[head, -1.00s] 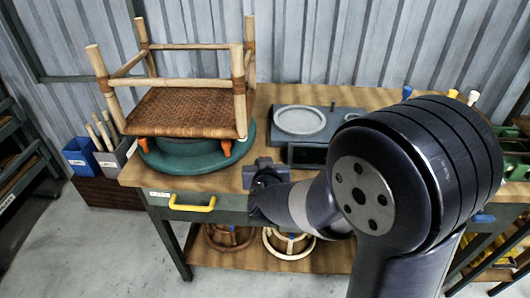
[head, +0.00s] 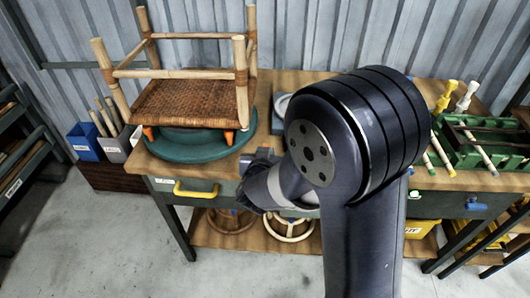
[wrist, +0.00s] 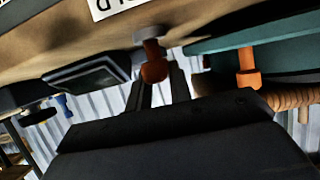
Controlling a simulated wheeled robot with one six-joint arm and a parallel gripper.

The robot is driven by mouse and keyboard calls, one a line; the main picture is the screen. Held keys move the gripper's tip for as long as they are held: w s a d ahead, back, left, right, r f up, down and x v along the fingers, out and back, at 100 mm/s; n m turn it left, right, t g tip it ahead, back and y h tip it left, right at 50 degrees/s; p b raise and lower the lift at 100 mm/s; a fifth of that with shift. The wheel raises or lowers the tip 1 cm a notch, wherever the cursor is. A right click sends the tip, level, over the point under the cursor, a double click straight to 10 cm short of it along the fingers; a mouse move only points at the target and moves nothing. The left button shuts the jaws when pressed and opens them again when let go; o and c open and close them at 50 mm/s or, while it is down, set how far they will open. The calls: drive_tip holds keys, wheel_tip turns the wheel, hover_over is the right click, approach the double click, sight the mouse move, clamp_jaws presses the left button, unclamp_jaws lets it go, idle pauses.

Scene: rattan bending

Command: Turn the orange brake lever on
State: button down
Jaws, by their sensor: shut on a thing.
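The orange brake lever (wrist: 153,66) shows in the wrist view, hanging from a round grey hub near the bench edge. My gripper (wrist: 158,78) has its two dark fingers on either side of the lever's orange end and is shut on it. In the head view my gripper (head: 263,157) is at the bench front, right of the turntable; the lever is hidden there behind my gripper and arm. The teal turntable (head: 185,152) carries an upturned rattan stool (head: 185,103).
An orange clamp (wrist: 248,68) on the turntable is near the gripper in the wrist view. A yellow drawer handle (head: 195,190) is below the bench top. A green tray (head: 465,155) with tools stands at the right. Floor at the front left is clear.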

drive_tip(key=c, duration=1.3)
unclamp_jaws()
drive_tip(key=p+v, duration=0.2)
drive_tip(key=v, duration=0.9)
drive_tip(key=b+x, duration=0.2)
drive_tip(key=x, duration=0.9)
drive_tip(key=shift+b, duration=0.3)
drive_tip(key=shift+r, duration=0.1)
